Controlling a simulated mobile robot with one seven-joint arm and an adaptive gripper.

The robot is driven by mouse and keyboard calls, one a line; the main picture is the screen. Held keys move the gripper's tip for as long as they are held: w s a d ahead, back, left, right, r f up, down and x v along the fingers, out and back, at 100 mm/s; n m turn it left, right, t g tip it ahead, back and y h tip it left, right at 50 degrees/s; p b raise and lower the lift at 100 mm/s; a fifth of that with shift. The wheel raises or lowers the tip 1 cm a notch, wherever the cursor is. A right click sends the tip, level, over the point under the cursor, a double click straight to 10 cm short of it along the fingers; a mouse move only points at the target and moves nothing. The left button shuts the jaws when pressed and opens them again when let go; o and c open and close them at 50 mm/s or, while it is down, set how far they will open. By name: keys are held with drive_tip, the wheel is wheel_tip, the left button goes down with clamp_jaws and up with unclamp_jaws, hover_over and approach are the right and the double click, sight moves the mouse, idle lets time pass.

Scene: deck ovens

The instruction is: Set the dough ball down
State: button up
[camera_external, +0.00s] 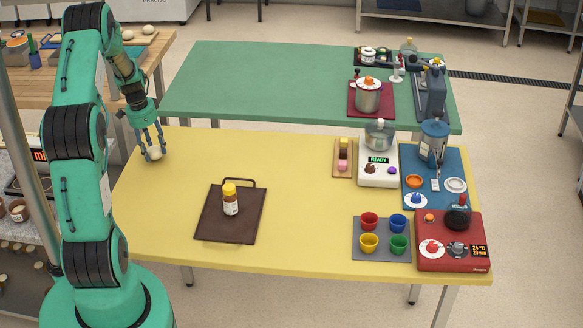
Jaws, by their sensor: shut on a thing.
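The dough ball (155,153) is small, round and cream-coloured. My gripper (153,150) is shut on it, fingers pointing down around its sides. They are at the far left corner of the yellow table (290,245). The ball is at or just above the tabletop; I cannot tell whether it touches. The fingers hide part of the ball.
A dark brown board (215,225) with a yellow-capped jar (231,200) lies on the yellow table. Coloured cups (369,221), a scale (378,165) and a red hot plate (451,243) crowd the right side. The table's left and centre back are clear. A green table (270,80) stands behind.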

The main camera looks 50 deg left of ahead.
sight(149, 150)
drive_tip(key=shift+f, duration=0.3)
drive_tip(key=shift+f, duration=0.15)
drive_tip(key=o, duration=1.2)
drive_tip(key=r, duration=0.4)
drive_tip(key=s+r+p, duration=0.1)
drive_tip(key=r, duration=0.3)
drive_tip(key=r+p, duration=0.1)
drive_tip(key=r, duration=0.3)
drive_tip(key=shift+s+a+r, duration=0.1)
drive_tip(key=shift+s, duration=0.15)
drive_tip(key=shift+r, duration=0.1)
